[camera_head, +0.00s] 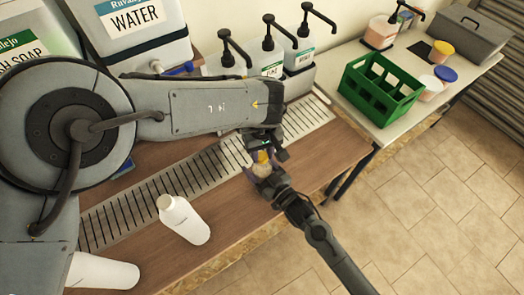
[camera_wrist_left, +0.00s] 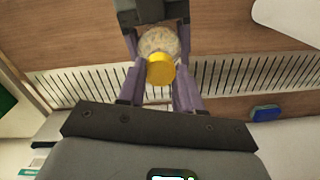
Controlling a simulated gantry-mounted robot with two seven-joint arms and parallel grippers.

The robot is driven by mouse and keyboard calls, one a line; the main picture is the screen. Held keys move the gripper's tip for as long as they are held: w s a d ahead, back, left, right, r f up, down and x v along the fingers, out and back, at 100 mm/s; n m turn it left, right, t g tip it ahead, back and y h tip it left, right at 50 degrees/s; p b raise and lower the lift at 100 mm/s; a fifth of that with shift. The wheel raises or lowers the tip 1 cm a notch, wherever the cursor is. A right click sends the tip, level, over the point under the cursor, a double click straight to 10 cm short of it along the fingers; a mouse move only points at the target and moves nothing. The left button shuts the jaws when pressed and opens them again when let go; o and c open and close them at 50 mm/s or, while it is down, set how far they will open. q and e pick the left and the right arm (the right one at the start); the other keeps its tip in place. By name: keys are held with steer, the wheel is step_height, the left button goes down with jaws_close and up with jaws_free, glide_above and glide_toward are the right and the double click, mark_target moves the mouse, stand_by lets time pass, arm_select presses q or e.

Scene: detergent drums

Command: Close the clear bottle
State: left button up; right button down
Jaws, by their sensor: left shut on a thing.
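The clear bottle (camera_head: 263,170), with pale contents, is over the wooden bench near its front edge. It also shows in the left wrist view (camera_wrist_left: 159,41). A yellow cap (camera_wrist_left: 161,69) is at the bottle's mouth; whether it is seated or threaded cannot be told. My left gripper (camera_head: 262,154) is shut on the yellow cap, one purple finger on each side. My right gripper (camera_head: 265,178) comes from the lower right, and its purple fingers are on both sides of the bottle body, shut on it. The fingers partly hide the bottle.
A white bottle (camera_head: 183,220) stands on the bench at the front, with another white container (camera_head: 103,271) at lower left. A slotted metal drain strip (camera_head: 140,201) runs along the bench. Pump bottles (camera_head: 270,58) stand behind. A green crate (camera_head: 380,88) is on the right table.

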arm_select(q)
steer(key=o, duration=1)
steer(key=shift+r, duration=2.3)
steer(key=shift+c, duration=0.3)
